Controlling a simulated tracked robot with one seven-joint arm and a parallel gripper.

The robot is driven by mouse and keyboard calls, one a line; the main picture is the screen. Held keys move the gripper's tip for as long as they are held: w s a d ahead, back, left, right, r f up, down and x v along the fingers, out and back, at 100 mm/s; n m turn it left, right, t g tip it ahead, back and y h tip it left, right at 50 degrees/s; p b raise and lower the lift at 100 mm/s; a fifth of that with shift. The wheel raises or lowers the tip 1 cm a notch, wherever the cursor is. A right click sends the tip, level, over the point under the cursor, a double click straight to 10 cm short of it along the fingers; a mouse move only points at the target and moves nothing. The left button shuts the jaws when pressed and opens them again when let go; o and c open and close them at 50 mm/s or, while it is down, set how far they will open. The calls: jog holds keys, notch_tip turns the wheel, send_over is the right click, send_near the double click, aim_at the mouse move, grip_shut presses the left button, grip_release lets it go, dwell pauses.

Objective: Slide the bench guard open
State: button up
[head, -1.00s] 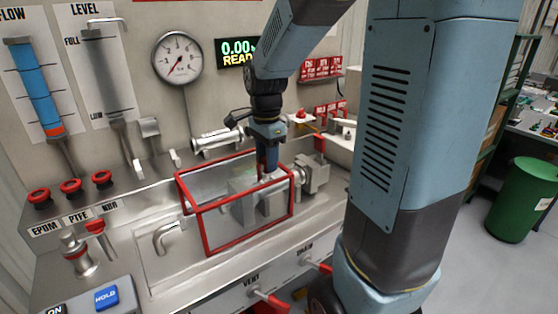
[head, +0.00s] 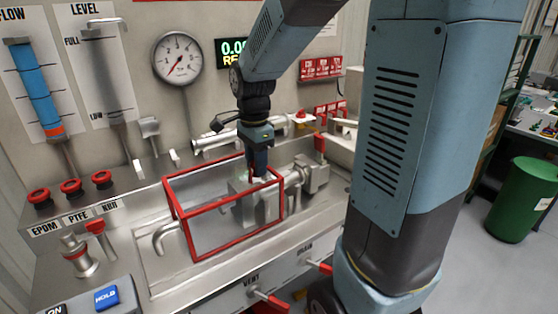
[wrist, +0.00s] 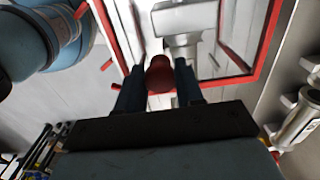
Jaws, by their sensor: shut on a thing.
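The bench guard (head: 230,200) is a clear box with a red frame on the steel bench, around part of a grey metal fixture (head: 246,206). My gripper (head: 259,170) points down at the guard's top in the head view. In the wrist view my gripper (wrist: 159,70) is shut on a round red knob (wrist: 159,76), one finger on each side. The guard's red frame (wrist: 265,40) shows beyond the knob there. In the head view the fingers hide the knob. The fixture's right end stands outside the guard.
A bent metal pipe (head: 166,236) stands by the guard's left end. Red knobs (head: 70,187) and a red-handled valve (head: 96,228) are further left. A pressure gauge (head: 177,59) is on the back panel. Red-handled VENT and DRAIN levers stick out at the front.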

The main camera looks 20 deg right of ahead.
aim_at(218, 190)
jog(key=shift+s+a+f, duration=0.1)
jog(key=shift+s+a, duration=0.2)
jog(key=shift+a, duration=0.45)
jog(key=shift+s+a, duration=0.2)
jog(key=shift+a, duration=0.65)
jog(key=shift+s+a, duration=0.15)
jog(key=shift+a, duration=0.65)
jog(key=shift+s+a, duration=0.15)
jog(key=shift+a, duration=0.7)
jog(key=shift+s+a, duration=0.15)
jog(key=shift+a, duration=0.8)
jog(key=shift+s+a, duration=0.25)
jog(key=shift+a, duration=0.9)
